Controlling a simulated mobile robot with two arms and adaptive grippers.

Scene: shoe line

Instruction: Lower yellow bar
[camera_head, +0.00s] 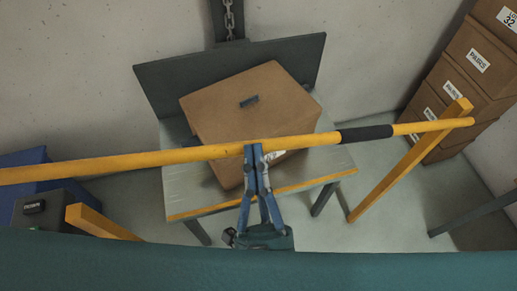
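The yellow bar (130,162) runs across the whole view, from the left edge to its tip at the right, and slopes slightly up to the right. A black grip sleeve (366,133) is around it right of the middle. My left gripper (253,149) is at the bar's middle. Its two blue fingers come up from below and lean together, with the tips close to each other over the bar's lower edge. They look shut, with nothing seen between them; whether they touch the bar is unclear. My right gripper is not in view.
A yellow post (410,160) slants up near the bar's right end. A cardboard box (225,115) sits on a grey table (190,196) behind the bar. Stacked boxes (466,80) stand at the right, and a blue bin (30,158) at the left.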

